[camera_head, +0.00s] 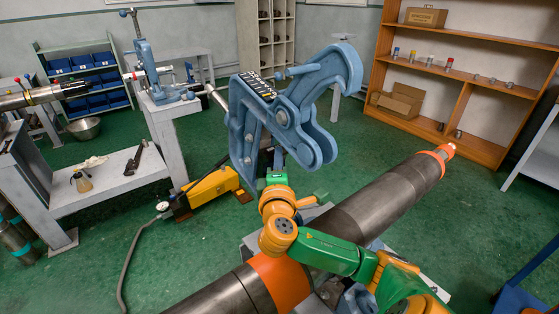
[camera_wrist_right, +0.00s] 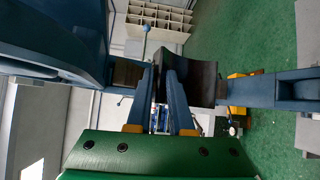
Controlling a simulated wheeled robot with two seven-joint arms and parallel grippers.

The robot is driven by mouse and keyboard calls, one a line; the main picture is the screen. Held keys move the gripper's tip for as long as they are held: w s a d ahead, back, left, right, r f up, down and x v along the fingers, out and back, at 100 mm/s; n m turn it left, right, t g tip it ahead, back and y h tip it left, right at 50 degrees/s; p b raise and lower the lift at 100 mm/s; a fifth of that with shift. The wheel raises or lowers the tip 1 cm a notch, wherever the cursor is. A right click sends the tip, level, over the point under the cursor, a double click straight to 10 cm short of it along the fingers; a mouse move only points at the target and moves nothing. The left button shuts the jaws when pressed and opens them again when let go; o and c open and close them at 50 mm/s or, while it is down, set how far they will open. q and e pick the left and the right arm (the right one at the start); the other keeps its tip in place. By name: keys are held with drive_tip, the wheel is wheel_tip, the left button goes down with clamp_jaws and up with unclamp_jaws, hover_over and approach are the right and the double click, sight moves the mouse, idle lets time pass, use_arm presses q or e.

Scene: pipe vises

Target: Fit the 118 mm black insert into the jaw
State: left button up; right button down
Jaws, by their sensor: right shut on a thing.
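The blue pipe vise (camera_head: 283,112) stands in the middle of the head view, its jaw open toward the lower right. My right gripper (camera_wrist_right: 172,75) is shut on a dark, curved black insert (camera_wrist_right: 205,82) in the right wrist view. The insert lies between the vise's blue parts, close beside the right-hand blue bar (camera_wrist_right: 270,88). I cannot tell whether it touches or is seated. A dark brown block (camera_wrist_right: 127,72) sits on the left blue part. In the head view the vise mostly hides my right fingers and the insert. My left gripper is not in view.
A large dark pipe (camera_head: 375,207) with orange bands runs diagonally near my right arm. A yellow pump (camera_head: 213,187) with a hose lies on the green floor left of the vise. A grey bench (camera_head: 110,190) stands left and a wooden shelf (camera_head: 480,75) at the back right.

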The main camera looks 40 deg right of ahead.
drive_tip(key=shift+w+d+r, duration=0.1)
drive_tip(key=shift+w+r, duration=0.1)
drive_tip(key=shift+w, duration=0.35)
drive_tip(key=shift+w+d+r, duration=0.1)
drive_tip(key=shift+w+r, duration=0.05)
drive_tip(key=shift+w, duration=0.4)
drive_tip(key=c, duration=0.7)
unclamp_jaws()
drive_tip(key=shift+a, duration=0.1)
drive_tip(key=shift+c, duration=0.2)
drive_tip(key=v, duration=0.7)
